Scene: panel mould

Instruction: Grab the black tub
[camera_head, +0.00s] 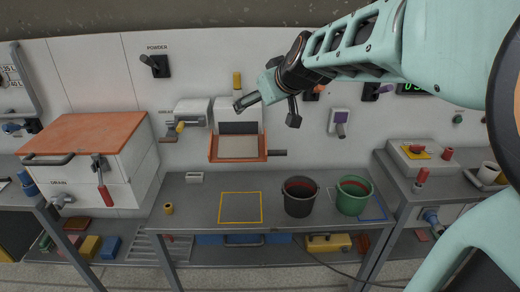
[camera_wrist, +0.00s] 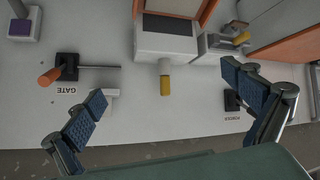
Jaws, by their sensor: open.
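The black tub (camera_head: 299,205) stands upright on the grey bench, between a yellow-outlined square and a green bucket. Its inside shows a reddish band. My gripper (camera_head: 268,103) is high above the bench, in front of the wall panel, up and to the left of the tub and well apart from it. In the wrist view my gripper (camera_wrist: 170,105) has its two fingers spread wide with nothing between them. The wrist view faces the wall panel, and the tub is not in it.
The green bucket (camera_head: 352,204) stands close right of the tub. The yellow-outlined square (camera_head: 240,221) is empty. A small yellow ring (camera_head: 168,208) and a white block (camera_head: 194,177) are on the bench's left. An orange-framed hopper (camera_head: 238,147) and a gate lever (camera_wrist: 50,77) are on the wall.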

